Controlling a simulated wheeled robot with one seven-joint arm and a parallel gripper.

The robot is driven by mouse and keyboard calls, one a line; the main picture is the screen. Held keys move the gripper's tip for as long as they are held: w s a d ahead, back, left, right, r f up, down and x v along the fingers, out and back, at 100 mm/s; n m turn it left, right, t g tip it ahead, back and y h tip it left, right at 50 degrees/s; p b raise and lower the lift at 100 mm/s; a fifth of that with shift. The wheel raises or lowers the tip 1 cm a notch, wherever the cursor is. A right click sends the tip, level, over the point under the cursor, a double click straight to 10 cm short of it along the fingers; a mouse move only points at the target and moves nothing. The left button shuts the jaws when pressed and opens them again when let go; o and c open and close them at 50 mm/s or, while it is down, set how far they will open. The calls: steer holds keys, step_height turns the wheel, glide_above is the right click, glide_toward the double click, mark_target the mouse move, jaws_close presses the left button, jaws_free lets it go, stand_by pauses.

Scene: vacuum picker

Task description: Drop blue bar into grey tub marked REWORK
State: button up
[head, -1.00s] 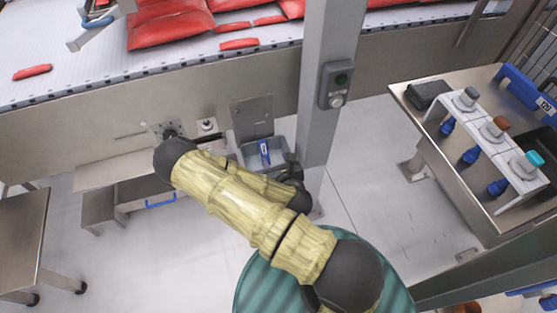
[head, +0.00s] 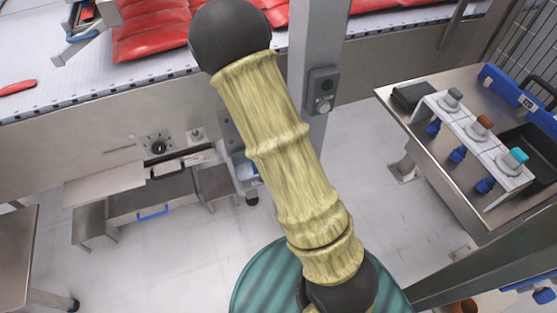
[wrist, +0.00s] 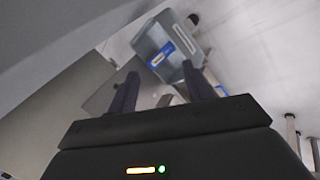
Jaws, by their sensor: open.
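The grey tub (wrist: 150,48) shows in the wrist view, with the blue bar (wrist: 161,54) lying inside it. A white label (wrist: 185,35) is on the tub; its writing is too blurred to read. My gripper (wrist: 161,88) is open and empty, its two fingers apart and pointing towards the tub, with the bar beyond the fingertips. In the head view only the left part of the tub (head: 241,172) shows beside my raised arm, which covers the rest and the gripper.
A conveyor with red packs (head: 150,32) runs along the back. A grey post (head: 315,50) with a switch box (head: 323,90) stands right of my arm. A steel bench (head: 410,125) with blue-tipped fittings is at right, a steel table (head: 22,250) at left.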

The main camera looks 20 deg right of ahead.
steer(key=s+r+m+g+y, duration=0.1)
steer(key=s+r+m, duration=0.4)
steer(key=r+m, duration=0.1)
steer(key=s+a+r+m+g+y, duration=0.1)
steer(key=s+r+m+g, duration=0.1)
steer(key=s+r+m, duration=0.3)
step_height(320, 180, up, 4)
steer(key=shift+a+f+m, duration=0.1)
steer(key=shift+a+m, duration=0.15)
steer(key=shift+m, duration=0.15)
step_height(320, 180, up, 24)
steer(key=p, duration=2.3)
steer(key=shift+f, duration=0.25)
